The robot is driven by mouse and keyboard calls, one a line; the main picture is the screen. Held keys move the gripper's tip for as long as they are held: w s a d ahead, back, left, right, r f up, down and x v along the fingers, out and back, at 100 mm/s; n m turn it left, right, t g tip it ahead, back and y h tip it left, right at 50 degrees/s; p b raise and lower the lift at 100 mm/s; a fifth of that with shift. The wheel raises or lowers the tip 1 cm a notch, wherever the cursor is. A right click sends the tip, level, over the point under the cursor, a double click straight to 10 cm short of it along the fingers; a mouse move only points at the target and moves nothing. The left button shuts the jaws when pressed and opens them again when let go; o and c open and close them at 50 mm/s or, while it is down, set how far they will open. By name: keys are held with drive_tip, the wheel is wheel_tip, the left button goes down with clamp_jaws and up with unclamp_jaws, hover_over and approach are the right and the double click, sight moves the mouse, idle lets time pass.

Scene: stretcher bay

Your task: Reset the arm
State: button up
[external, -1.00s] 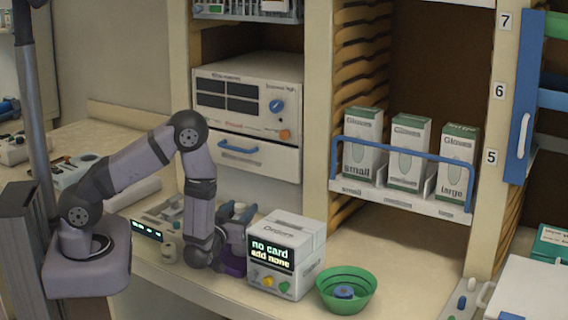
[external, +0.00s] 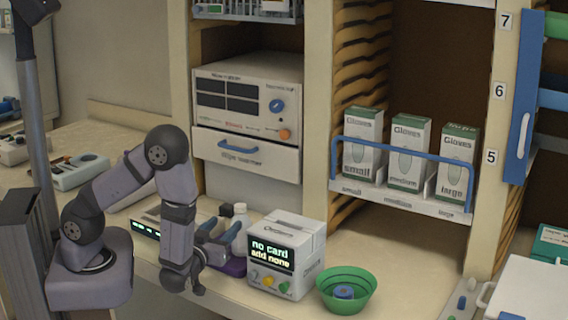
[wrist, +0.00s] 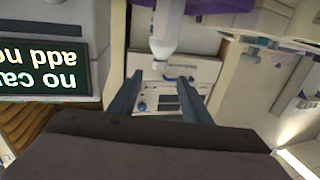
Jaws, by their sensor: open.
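My arm stands at the left of the external view, bent down toward the counter. My gripper (external: 222,230) is low, just left of the white card box, with its two blue-grey fingers pointing up and to the right. In the wrist view the fingers of my gripper (wrist: 157,80) are spread apart. I see nothing held between them. A white bottle-like thing (wrist: 164,40) shows beyond the fingertips, and whether it is near them I cannot tell.
The card box (external: 287,255) reads "no card add none". A green bowl (external: 346,290) with a blue item stands right of it. A purple base (external: 234,267) sits behind my gripper. Glove boxes (external: 409,152) stand on a railed shelf.

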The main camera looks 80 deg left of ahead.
drive_tip(key=shift+s+d, duration=0.2)
drive_tip(key=shift+d, duration=0.15)
idle(0.3)
